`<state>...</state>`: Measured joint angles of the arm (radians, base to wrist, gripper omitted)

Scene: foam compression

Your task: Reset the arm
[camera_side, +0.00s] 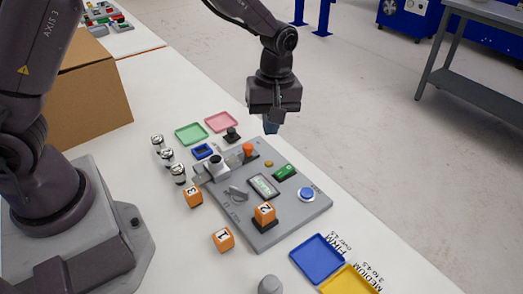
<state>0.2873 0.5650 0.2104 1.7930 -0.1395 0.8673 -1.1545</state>
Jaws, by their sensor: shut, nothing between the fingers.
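My gripper (271,125) hangs from the arm above the far edge of the white table, pointing down. Its fingers are shut with nothing between them. It is above and apart from the grey test panel (285,215). The panel carries a small display (264,185), a blue round button (306,194), a green switch (284,172) and an orange knob (248,149). An orange cube marked 2 (265,212) sits on a dark pad on the panel. Orange cubes marked 3 (193,196) and 1 (223,239) lie on the table left of the panel.
Several metal cylinders (168,156) stand left of the panel. Green (191,133) and pink (221,122) trays lie behind it; blue (318,259) and yellow (348,281) trays lie in front. A cardboard box (92,103) stands at left. Air around my gripper is clear.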

